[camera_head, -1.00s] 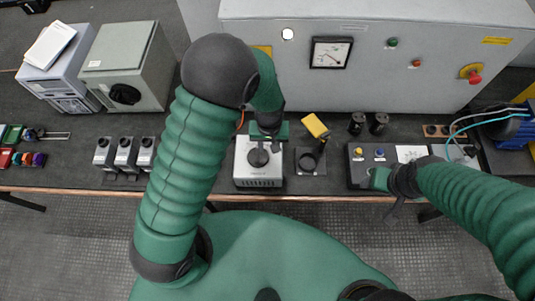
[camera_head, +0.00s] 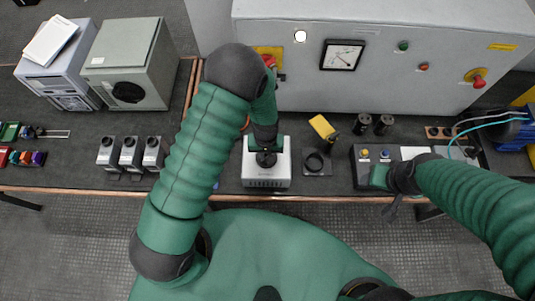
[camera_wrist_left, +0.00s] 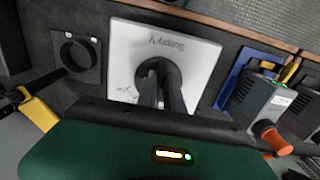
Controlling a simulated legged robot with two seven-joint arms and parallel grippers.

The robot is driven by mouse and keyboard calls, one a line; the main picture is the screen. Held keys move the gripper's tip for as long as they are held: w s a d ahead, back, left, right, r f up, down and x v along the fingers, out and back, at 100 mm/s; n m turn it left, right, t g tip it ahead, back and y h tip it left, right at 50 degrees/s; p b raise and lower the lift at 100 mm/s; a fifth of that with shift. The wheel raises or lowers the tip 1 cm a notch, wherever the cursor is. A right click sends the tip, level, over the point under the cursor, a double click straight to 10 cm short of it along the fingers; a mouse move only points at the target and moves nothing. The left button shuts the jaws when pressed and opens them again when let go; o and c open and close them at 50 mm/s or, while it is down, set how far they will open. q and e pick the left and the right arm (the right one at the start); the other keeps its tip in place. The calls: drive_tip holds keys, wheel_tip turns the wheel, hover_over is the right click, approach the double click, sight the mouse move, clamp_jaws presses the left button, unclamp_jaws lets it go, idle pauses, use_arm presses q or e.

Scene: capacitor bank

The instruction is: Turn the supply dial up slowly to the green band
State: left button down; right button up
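The supply dial (camera_wrist_left: 158,76) is a black round knob on a pale box (camera_wrist_left: 205,60) marked "Supply V", upside down in the left wrist view. In the head view the box (camera_head: 266,180) stands at the bench's front edge. My left gripper (camera_head: 266,155) is over the knob, and its two dark fingers (camera_wrist_left: 162,92) reach down onto it, close together with a thin gap. They look closed on the knob, though the contact is partly hidden. A white-faced meter (camera_head: 342,56) is on the grey cabinet; its green band cannot be made out. My right gripper (camera_head: 378,178) is by a button box.
A black ring on a plate (camera_head: 317,162) and a yellow-topped piece (camera_head: 323,127) are right of the supply box. The button box (camera_head: 365,158) is further right. Several grey switch units (camera_head: 130,153) stand left. The grey cabinet (camera_head: 400,75) closes off the back.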

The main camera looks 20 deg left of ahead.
use_arm(q)
drive_tip(key=shift+w+a, duration=0.2)
drive_tip(key=shift+a, duration=0.4)
drive_tip(key=shift+w+d+r, duration=0.1)
drive_tip(key=shift+d, duration=0.8)
drive_tip(key=shift+a+m, duration=0.4)
drive_tip(key=shift+a, duration=0.2)
drive_tip(key=shift+w+d+m, duration=0.1)
drive_tip(key=shift+d+m, duration=0.2)
drive_tip(key=shift+m, duration=0.9)
drive_tip(key=shift+a+m+b, duration=0.3)
drive_tip(key=shift+m+b, duration=0.05)
drive_tip(key=shift+m, duration=0.45)
drive_tip(key=shift+d+m, duration=0.1)
drive_tip(key=shift+m, duration=0.4)
use_arm(e)
drive_tip(key=shift+a+f, duration=0.2)
drive_tip(key=shift+f, duration=0.1)
drive_tip(key=shift+a, duration=0.1)
